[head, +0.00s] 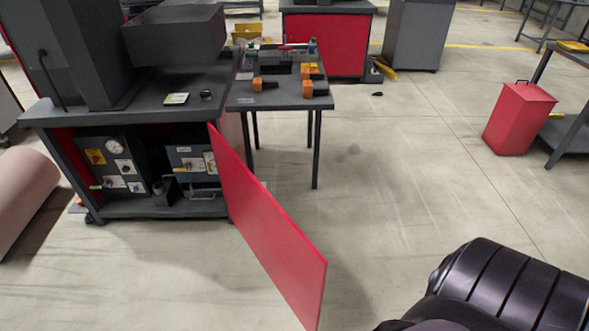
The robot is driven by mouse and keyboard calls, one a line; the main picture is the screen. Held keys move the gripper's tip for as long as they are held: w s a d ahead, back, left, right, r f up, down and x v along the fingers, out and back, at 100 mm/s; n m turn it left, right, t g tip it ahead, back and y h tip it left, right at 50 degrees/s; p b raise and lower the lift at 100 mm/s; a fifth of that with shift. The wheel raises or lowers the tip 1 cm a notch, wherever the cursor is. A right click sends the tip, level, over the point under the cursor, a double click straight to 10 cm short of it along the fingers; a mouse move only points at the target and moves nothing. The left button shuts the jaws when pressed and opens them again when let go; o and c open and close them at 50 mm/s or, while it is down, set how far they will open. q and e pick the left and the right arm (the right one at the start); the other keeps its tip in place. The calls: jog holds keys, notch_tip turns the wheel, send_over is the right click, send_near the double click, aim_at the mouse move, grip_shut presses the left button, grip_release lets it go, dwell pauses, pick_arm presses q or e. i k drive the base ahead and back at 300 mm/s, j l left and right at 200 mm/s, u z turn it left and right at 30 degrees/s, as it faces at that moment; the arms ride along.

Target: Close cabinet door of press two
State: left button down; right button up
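The press cabinet (160,206) stands at the left, with a dark top and an open front. Its red door (265,228) is swung wide open, hinged at the cabinet's right front edge and reaching out toward the lower middle of the picture. Control boxes with gauges and switches (115,160) show inside the cabinet. A dark ribbed part of my own arm shows at the lower right, apart from the door. Neither gripper is in view.
A small dark table (283,95) with orange and black parts stands right of the cabinet. A red bin (517,117) stands at the right beside a dark shelf. A pink cylinder (22,195) lies at the left edge. The floor right of the door is clear.

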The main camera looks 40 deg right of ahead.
aim_at(297, 270)
jog(key=l, duration=0.45)
jog(key=k+l+u, duration=0.1)
jog(key=l, duration=0.35)
jog(key=k+l, duration=0.1)
jog(key=l, duration=0.3)
jog(key=k+l+u, duration=0.1)
jog(key=l, duration=0.35)
jog(key=k+l, duration=0.1)
jog(key=l, duration=0.35)
